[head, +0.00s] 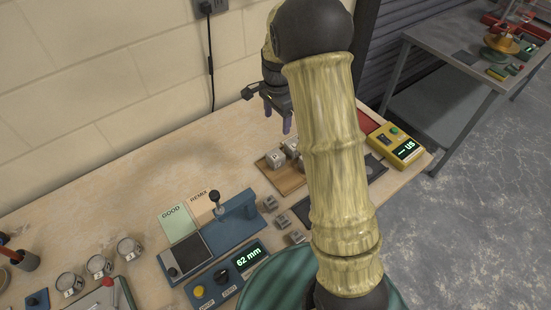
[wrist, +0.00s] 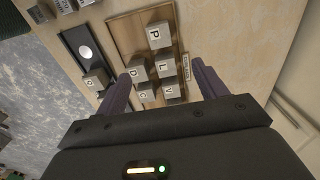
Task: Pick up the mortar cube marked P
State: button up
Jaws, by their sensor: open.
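The grey mortar cube marked P (wrist: 159,35) sits in a wooden tray (wrist: 126,35), at the top of the cube group in the wrist view. Cubes marked L (wrist: 164,58), D (wrist: 138,70), V (wrist: 170,92) and one that looks like G (wrist: 146,93) share the tray. In the head view the tray (head: 285,184) is partly hidden by my arm, and I cannot tell which cube there is P. My gripper (wrist: 161,72) is open and empty above the tray. Its fingers flank the lower cubes, with P beyond the tips. It also shows in the head view (head: 277,120).
A black plate with a silver disc (wrist: 86,52) and another cube (wrist: 96,80) lie beside the tray. A blue gauge reading 62 mm (head: 240,264), loose cubes (head: 281,220) and a yellow meter (head: 396,146) stand on the bench.

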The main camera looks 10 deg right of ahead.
jog(key=shift+w+d+f, duration=0.1)
jog(key=shift+f, duration=0.05)
jog(key=p, duration=0.3)
send_near(275, 154)
jog(key=f, duration=0.5)
jog(key=shift+w+d+f, duration=0.15)
jog(key=shift+d+f, duration=0.1)
jog(key=shift+d, duration=0.15)
jog(key=shift+f, duration=0.1)
jog(key=shift+a+f+p, duration=0.15)
jog(key=shift+f+p, duration=0.2)
jog(key=shift+p, duration=0.05)
jog(key=f, duration=0.1)
jog(key=f+p, duration=0.1)
jog(key=f, duration=0.1)
jog(key=shift+s+a, duration=0.2)
jog(key=shift+s, duration=0.05)
jog(key=shift+f+p, duration=0.35)
jog(key=shift+f, duration=0.3)
